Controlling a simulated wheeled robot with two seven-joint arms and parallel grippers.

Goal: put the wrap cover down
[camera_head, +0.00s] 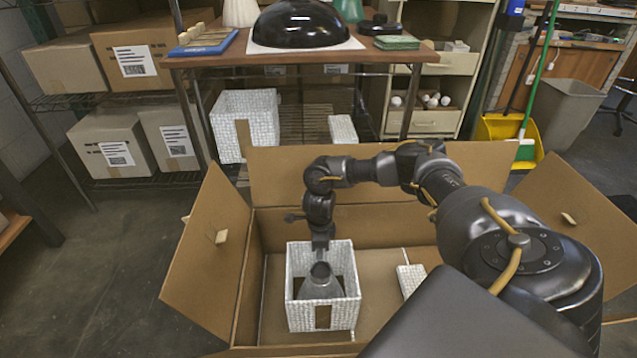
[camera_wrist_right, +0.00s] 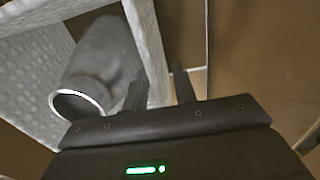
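The white textured wrap cover (camera_head: 345,312) stands upright and open-topped inside a large open cardboard box. A grey bottle-shaped lamp part (camera_head: 321,284) stands within its walls; the part also shows in the right wrist view (camera_wrist_right: 100,65). My right gripper (camera_head: 321,247) points down at the cover's far wall. In the right wrist view, its two fingers (camera_wrist_right: 160,90) are apart, on either side of the wall's rim (camera_wrist_right: 147,40), with a gap visible beside the right finger. My left gripper is not in view.
The cardboard box (camera_head: 207,255) has its flaps spread outwards. A small white textured block (camera_head: 411,279) lies inside it, right of the cover. Behind stands a table (camera_head: 225,60) with a black dome (camera_head: 300,25) on it.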

